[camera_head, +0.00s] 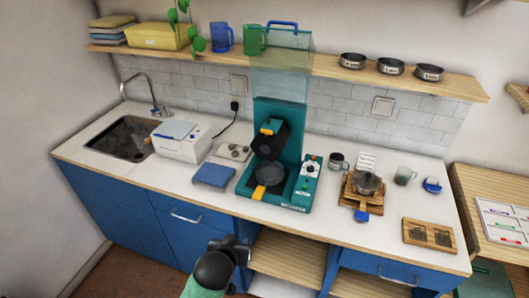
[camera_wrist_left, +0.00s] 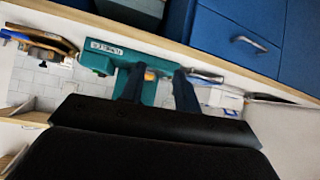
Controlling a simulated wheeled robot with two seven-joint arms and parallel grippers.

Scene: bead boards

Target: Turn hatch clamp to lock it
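I cannot tell which yellow part is the hatch clamp. My left gripper (camera_head: 236,244) is below and in front of the counter edge, apart from the machine. In the left wrist view its two fingers (camera_wrist_left: 160,78) are spread with nothing held, and the teal machine (camera_wrist_left: 105,60) shows beyond them, upside down. My right gripper is not in view.
A white box-like device (camera_head: 181,142) and a blue flat item (camera_head: 214,175) stand left of the machine. A wooden stand with a pot (camera_head: 367,183) is right of it. Blue drawers (camera_head: 183,217) and open wooden shelves (camera_head: 287,251) lie below the counter edge.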

